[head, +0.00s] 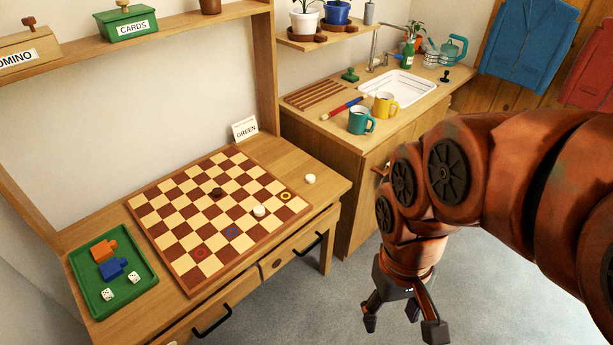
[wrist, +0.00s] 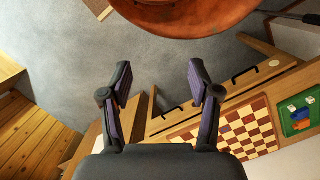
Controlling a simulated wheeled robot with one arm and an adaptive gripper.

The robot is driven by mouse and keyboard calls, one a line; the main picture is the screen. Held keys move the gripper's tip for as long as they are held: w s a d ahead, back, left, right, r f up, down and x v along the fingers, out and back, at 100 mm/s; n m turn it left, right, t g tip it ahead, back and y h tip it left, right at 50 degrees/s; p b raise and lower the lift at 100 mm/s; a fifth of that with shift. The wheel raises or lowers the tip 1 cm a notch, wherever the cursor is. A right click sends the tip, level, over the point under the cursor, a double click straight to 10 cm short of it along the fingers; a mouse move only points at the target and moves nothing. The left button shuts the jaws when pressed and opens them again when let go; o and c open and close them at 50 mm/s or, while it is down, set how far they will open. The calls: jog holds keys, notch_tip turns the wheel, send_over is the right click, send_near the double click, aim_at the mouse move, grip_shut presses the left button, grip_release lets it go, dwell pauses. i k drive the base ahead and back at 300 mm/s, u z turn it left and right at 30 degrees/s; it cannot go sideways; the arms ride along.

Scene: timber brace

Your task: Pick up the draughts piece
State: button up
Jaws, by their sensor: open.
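The checkered board (head: 178,270) lies on the wooden desk in the head view. A dark draughts piece (head: 217,192) and a white draughts piece (head: 259,211) stand on it. Another white draughts piece (head: 310,178) lies on the bare desk top, off the board's right corner. My gripper (head: 402,318) is open and empty over the floor, right of the desk and well apart from all pieces. In the wrist view my gripper (wrist: 160,78) shows its fingers spread, with part of the board (wrist: 240,130) beyond the right finger. I cannot make out any piece there.
Red, blue and yellow rings mark board squares. A green tray (head: 133,293) with orange and blue blocks and dice sits at the desk's left. A "GREEN" card (head: 245,128) stands behind the board. The counter holds a teal mug (head: 361,121) and a yellow mug (head: 385,105).

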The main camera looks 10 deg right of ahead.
aim_at(309, 178)
jog(key=u, duration=0.4)
jog(key=i, duration=0.4)
jog(key=u, duration=0.25)
